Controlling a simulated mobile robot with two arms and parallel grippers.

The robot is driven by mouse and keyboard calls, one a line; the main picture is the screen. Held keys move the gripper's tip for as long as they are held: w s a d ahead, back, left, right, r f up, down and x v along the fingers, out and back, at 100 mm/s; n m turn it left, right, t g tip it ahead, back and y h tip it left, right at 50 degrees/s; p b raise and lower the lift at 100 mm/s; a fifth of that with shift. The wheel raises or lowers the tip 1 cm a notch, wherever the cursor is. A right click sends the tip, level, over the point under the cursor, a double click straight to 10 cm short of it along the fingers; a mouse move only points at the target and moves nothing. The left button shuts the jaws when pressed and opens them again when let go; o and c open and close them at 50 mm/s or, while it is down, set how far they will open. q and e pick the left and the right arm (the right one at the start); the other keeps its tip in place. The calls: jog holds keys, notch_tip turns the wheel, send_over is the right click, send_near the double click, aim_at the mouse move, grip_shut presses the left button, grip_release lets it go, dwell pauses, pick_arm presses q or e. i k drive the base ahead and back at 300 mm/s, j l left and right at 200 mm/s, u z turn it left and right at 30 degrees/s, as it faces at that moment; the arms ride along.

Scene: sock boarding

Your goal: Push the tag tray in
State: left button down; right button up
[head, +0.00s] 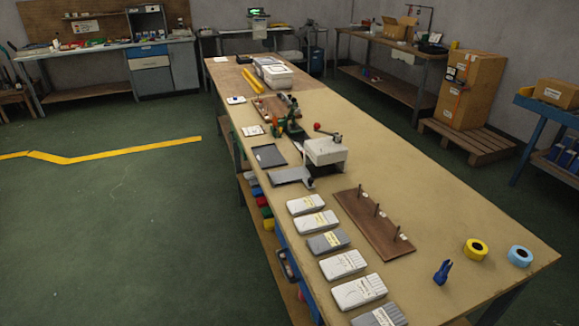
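A light grey flat tray (291,175) sticks out to the left from the low front of a white boxy machine (325,152) on the long table. It looks like the tag tray, but I cannot read any label on it. A red-knobbed lever (318,127) shows at the top of the machine. A separate dark flat panel (269,156) lies just behind and left of the grey tray. Neither of my grippers is in the head view.
The long tan table (440,195) runs away from me. Several wrapped sock packs (327,242) line its left edge. A brown board with upright pegs (374,224), a yellow tape roll (475,249), a blue roll (520,255) and a blue tool (442,272) lie nearer. Green floor at left is mostly clear.

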aim_at(291, 175)
jog(key=j+u, duration=0.35)
jog(key=i+j+u, duration=0.15)
jog(key=u, duration=0.2)
jog(key=i+j+u, duration=0.1)
jog(key=j+u, duration=0.2)
